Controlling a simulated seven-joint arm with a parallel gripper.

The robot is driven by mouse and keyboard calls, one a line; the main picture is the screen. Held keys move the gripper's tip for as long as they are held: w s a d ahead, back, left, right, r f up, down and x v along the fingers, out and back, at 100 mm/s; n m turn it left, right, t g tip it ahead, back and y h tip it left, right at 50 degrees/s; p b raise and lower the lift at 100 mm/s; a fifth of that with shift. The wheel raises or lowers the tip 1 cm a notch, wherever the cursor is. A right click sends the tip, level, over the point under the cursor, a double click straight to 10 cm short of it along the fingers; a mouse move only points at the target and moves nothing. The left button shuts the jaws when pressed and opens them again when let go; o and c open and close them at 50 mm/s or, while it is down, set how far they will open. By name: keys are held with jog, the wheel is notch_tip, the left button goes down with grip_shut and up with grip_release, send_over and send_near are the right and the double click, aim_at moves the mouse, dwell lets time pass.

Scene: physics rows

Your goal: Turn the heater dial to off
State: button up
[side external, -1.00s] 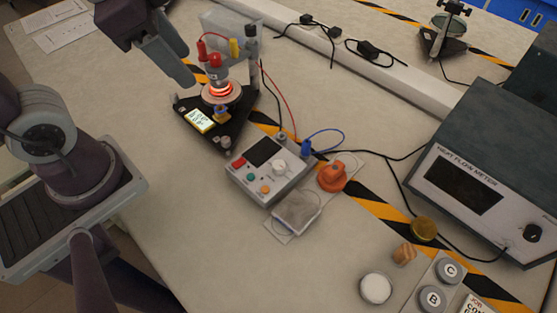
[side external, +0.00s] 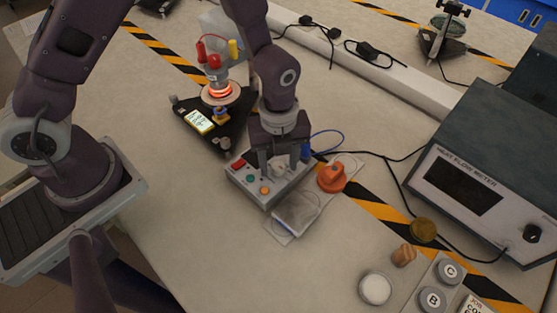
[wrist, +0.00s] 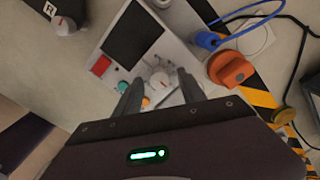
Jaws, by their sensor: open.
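The white dial knob (wrist: 160,79) is on the grey control box (side external: 268,196), beside a dark screen (wrist: 132,35). In the wrist view, the knob lies between the tips of my gripper's fingers (wrist: 158,86). My gripper (side external: 279,162) is open over the box in the side view, one finger on each side of the knob. The knob is mostly hidden there, and I cannot tell whether the fingers touch it. The box also has a red switch (wrist: 101,66), a green button (wrist: 122,87) and an orange button (wrist: 146,102). The heater ring (side external: 218,90) glows orange-red on its black stand.
An orange knob-shaped piece (side external: 332,177) stands right of the box, near a blue cable (side external: 328,137). The heat flow meter (side external: 480,175) is at the right. The table at front left is clear.

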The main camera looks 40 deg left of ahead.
grip_shut()
